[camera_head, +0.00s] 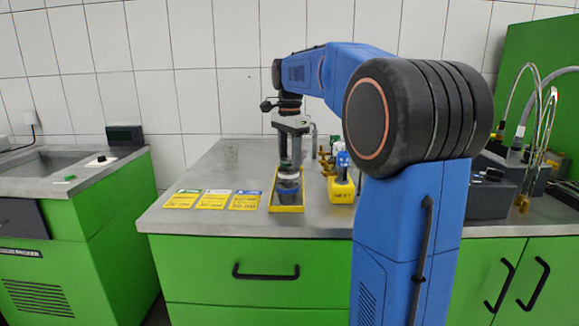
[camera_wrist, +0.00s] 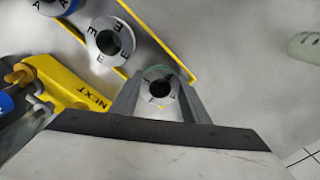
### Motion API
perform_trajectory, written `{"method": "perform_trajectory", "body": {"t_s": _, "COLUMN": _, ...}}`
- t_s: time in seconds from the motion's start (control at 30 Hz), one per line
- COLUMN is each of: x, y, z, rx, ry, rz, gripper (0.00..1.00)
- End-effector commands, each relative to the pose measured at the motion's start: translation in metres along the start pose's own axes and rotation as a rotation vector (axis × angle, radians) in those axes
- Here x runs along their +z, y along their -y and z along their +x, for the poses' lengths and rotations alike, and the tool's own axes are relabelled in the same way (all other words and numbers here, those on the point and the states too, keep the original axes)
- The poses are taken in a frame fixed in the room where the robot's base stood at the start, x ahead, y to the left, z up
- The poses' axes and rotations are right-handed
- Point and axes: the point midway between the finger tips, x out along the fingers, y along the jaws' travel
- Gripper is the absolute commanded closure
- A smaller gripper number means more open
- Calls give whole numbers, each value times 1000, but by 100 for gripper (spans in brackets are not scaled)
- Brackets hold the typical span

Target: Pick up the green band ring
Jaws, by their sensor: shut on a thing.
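The green band ring (camera_wrist: 179,72) is a grey ring with a dark hole and a green edge, between the two fingers of my gripper (camera_wrist: 158,92) in the wrist view. My gripper (camera_head: 290,150) is shut on it and points down at the far end of the yellow tray (camera_head: 287,209) in the head view. I cannot tell whether the ring still touches the tray. A grey ring (camera_wrist: 108,40) with letters and a blue-edged ring (camera_wrist: 54,5) are in the tray beside it.
A yellow block marked NEXT (camera_wrist: 75,92) with brass fittings stands close beside the tray. Several yellow label cards (camera_head: 214,200) lie left of the tray.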

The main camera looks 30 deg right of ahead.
Motion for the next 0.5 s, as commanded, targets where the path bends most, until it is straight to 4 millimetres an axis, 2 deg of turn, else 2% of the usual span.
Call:
{"method": "perform_trajectory", "body": {"t_s": 0.17, "x": 0, "y": 0, "z": -4, "rx": -1, "ry": 0, "rz": 0, "gripper": 85}}
{"method": "perform_trajectory", "body": {"t_s": 0.27, "x": 0, "y": 0, "z": -13, "rx": -1, "ry": -1, "rz": 0, "gripper": 85}}
{"method": "perform_trajectory", "body": {"t_s": 0.5, "x": 0, "y": 1, "z": -56, "rx": -2, "ry": -1, "rz": 0, "gripper": 85}}
